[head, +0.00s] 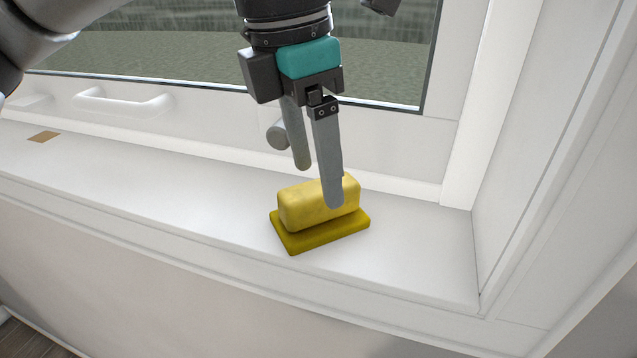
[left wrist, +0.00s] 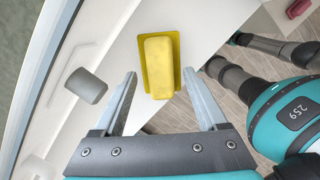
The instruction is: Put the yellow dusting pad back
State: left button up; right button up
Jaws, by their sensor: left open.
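The yellow dusting pad (head: 317,204) lies on the white window sill, a lighter block on a flat darker base (head: 322,237). In the left wrist view the pad (left wrist: 159,66) is ahead of the fingertips and between their lines. My left gripper (head: 318,188) is open above the pad, pointing down. In the head view its near finger covers part of the block's right end. In the left wrist view the gripper (left wrist: 160,84) is empty, with a finger on each side of the pad's near end. Whether a finger touches the pad I cannot tell. My right gripper is not in view.
The white sill (head: 170,185) has free room left of the pad. A small brown patch (head: 44,137) lies at its far left. A grey window handle (head: 278,134) sticks out behind the gripper. The window reveal wall (head: 540,130) rises at the right.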

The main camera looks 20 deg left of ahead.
aim_at(303, 192)
pick_arm(q)
notch_tip(303, 192, up, 8)
jog(key=a, duration=0.1)
jog(key=shift+s+r, duration=0.25)
jog(key=shift+s, duration=0.2)
jog(key=shift+f, duration=0.1)
